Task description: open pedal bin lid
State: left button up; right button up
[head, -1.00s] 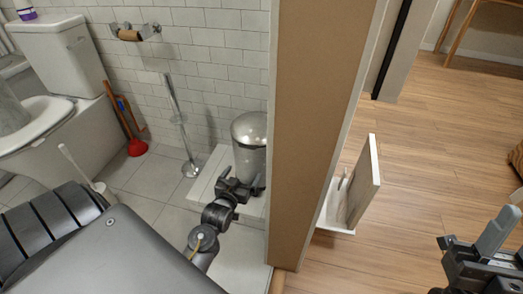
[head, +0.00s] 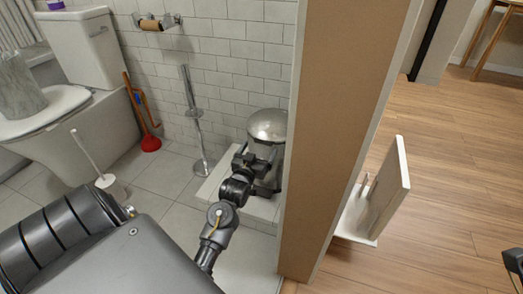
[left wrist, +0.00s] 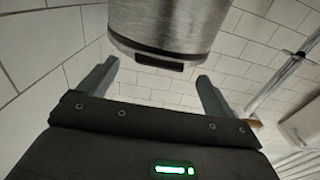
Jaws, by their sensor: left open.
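The pedal bin (head: 267,126) is a metal cylinder with a shiny domed lid, which looks closed. It stands beside the brown partition, its lower body partly hidden by my left gripper (head: 264,174). In the left wrist view, the brushed-metal bin (left wrist: 172,25) fills the top middle, with a dark rim and a small dark piece on its edge. The two fingers of my left gripper (left wrist: 158,70) are spread apart with nothing between them, just short of that edge. I cannot tell whether they touch it. A small part of my right gripper (head: 513,262) shows at the right edge.
The brown partition (head: 345,130) rises close to the right of the bin. A small white panel piece (head: 388,190) stands on the wood floor beyond the partition.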

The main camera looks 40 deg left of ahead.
pick_arm(q)
jog(key=shift+b+x, duration=0.45)
jog(key=shift+x, duration=1.2)
